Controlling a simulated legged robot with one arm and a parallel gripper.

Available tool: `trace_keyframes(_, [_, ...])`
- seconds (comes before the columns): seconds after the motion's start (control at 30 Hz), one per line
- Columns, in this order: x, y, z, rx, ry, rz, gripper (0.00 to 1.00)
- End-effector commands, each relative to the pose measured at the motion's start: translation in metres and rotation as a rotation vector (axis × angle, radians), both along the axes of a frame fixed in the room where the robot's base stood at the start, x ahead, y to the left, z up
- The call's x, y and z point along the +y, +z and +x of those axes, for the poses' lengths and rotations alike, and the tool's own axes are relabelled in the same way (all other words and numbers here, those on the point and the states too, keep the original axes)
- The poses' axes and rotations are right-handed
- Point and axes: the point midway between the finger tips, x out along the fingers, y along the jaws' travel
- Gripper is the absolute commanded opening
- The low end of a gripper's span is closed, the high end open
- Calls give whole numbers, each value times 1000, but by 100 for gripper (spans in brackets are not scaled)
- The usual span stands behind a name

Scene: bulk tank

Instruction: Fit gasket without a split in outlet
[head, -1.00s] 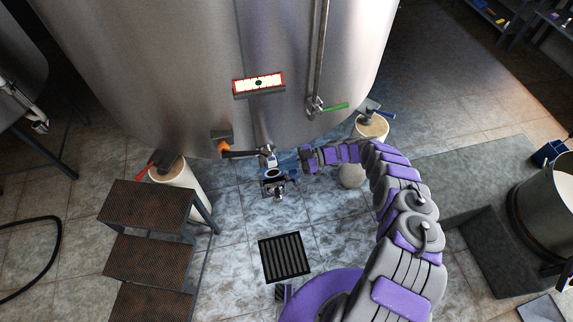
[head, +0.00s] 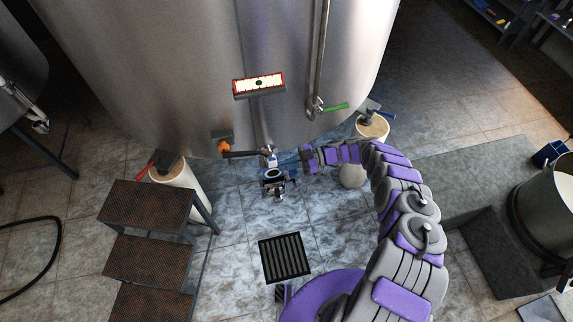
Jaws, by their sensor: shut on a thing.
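The outlet (head: 267,158) comes out low at the front of the steel tank (head: 190,60), with a dark handle beside it. A blue ring-shaped piece (head: 273,174), which looks like the gasket, shows at the outlet's lower end; whether it is seated or split is too small to tell. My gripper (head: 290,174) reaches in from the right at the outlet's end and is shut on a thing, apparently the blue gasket. The fingertips are small and partly hidden among the fittings.
A floor drain grate (head: 284,257) lies below the outlet. Rusty steps (head: 148,208) stand at the left, beside a tank leg (head: 182,187). Another tank leg (head: 371,128) and a grey platform (head: 465,170) are at the right.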

Motion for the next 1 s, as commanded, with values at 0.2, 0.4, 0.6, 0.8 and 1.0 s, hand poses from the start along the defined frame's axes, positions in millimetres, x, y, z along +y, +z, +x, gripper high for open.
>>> trace_keyframes(0.2, [0, 0, 0, 0, 0, 0, 0])
trace_keyframes(0.4, [0, -2, 0, 0, 0, 0, 0])
trace_keyframes(0.6, [0, -7, 0, 0, 0, 0, 0])
trace_keyframes(0.8, [0, -11, 0, 0, 0, 0, 0])
trace_keyframes(1.0, [0, -15, 0, 0, 0, 0, 0])
